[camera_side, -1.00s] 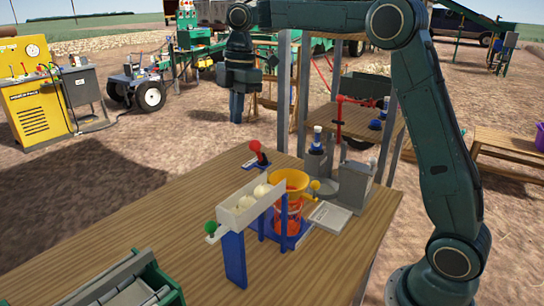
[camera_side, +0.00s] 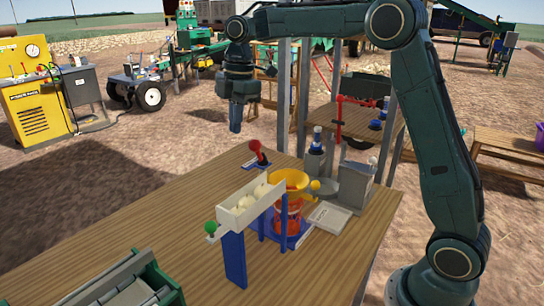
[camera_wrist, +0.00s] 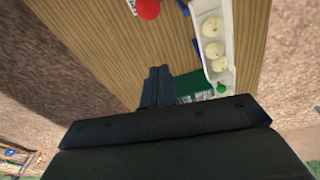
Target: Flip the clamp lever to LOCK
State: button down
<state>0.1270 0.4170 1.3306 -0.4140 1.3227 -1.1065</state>
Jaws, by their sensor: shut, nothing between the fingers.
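A lever with a red ball knob (camera_side: 256,147) stands on a small plate (camera_side: 252,163) at the table's far edge. The red knob (camera_wrist: 148,9) also shows at the top of the wrist view, with a white label (camera_wrist: 132,5) beside it. I cannot read the label or tell which side is LOCK. My gripper (camera_side: 236,129) points down, shut and empty, in the air beyond the far edge. In the side view it is above and left of the red knob, clearly apart from it. Its fingers (camera_wrist: 157,85) show in the wrist view.
A white trough (camera_side: 240,212) with several pale onions stands on blue posts, with a green knob (camera_side: 210,227) at its end. An orange-yellow funnel (camera_side: 291,180) with a yellow knob (camera_side: 315,186) is beside it. The table's left part (camera_side: 130,220) is clear.

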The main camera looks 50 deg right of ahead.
aim_at(258, 153)
notch_tip(258, 153, down, 8)
jog(key=shift+s+d+r, duration=0.1)
jog(key=shift+d+r, duration=0.25)
jog(key=shift+d, duration=0.45)
jog(key=shift+s+d+r, duration=0.1)
jog(key=shift+d+r, duration=0.2)
jog(key=shift+d, duration=0.45)
